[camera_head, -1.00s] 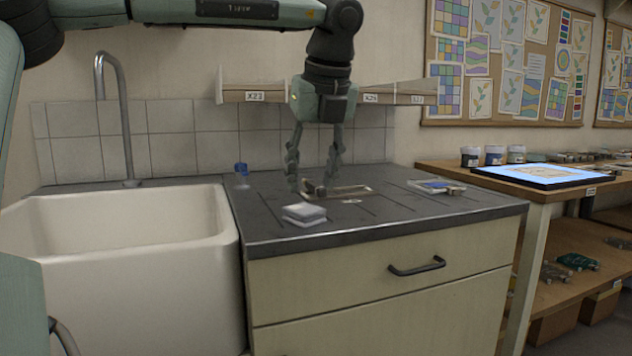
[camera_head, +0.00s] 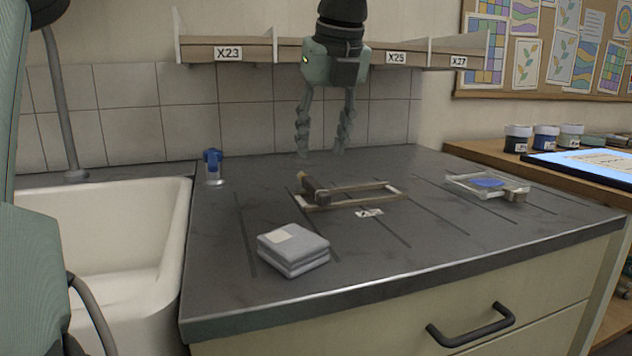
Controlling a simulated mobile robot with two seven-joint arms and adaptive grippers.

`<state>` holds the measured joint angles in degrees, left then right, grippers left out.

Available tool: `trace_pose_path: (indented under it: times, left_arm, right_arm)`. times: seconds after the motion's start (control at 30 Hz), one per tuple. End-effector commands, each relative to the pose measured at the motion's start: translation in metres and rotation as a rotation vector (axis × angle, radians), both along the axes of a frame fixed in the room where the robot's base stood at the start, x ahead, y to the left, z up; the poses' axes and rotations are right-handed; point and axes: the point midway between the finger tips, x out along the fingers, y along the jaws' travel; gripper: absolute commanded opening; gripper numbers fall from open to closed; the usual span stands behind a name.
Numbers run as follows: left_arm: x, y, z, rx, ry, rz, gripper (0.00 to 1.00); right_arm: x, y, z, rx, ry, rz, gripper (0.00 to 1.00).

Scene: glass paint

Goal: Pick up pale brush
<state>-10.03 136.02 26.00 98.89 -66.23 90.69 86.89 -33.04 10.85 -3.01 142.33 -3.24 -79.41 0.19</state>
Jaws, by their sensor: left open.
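A pale wooden rectangular frame (camera_head: 372,204) lies on the dark worktop. A short dark piece with a pale end (camera_head: 313,188) rests at the frame's left end; I cannot tell whether this is the pale brush. No other brush is clear to me. My left gripper (camera_head: 323,154) hangs fingers down above the worktop, over or behind the frame. Its two fingers are apart with nothing between them. My right gripper is not in view.
A stack of grey cloths (camera_head: 293,250) lies in front of the frame. A blue-topped bottle (camera_head: 213,166) stands near the white sink (camera_head: 95,235). A clear tray with blue content (camera_head: 487,184) lies to the right. A labelled shelf (camera_head: 290,50) is on the wall behind my gripper.

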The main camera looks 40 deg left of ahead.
Motion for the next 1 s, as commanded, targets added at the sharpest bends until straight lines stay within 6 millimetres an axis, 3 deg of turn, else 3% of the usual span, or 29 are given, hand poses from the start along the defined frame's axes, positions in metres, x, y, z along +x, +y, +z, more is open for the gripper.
trace_pose_path:
  times: [0.6, 1.0]
  left_arm:
    - [0.008, 0.022, -0.069, -0.001, 0.002, 0.000, 0.43]
    - [0.009, 0.025, -0.073, 0.000, 0.000, 0.001, 0.43]
  right_arm:
    - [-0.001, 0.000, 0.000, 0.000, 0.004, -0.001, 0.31]
    - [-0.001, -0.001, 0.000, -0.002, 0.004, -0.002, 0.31]
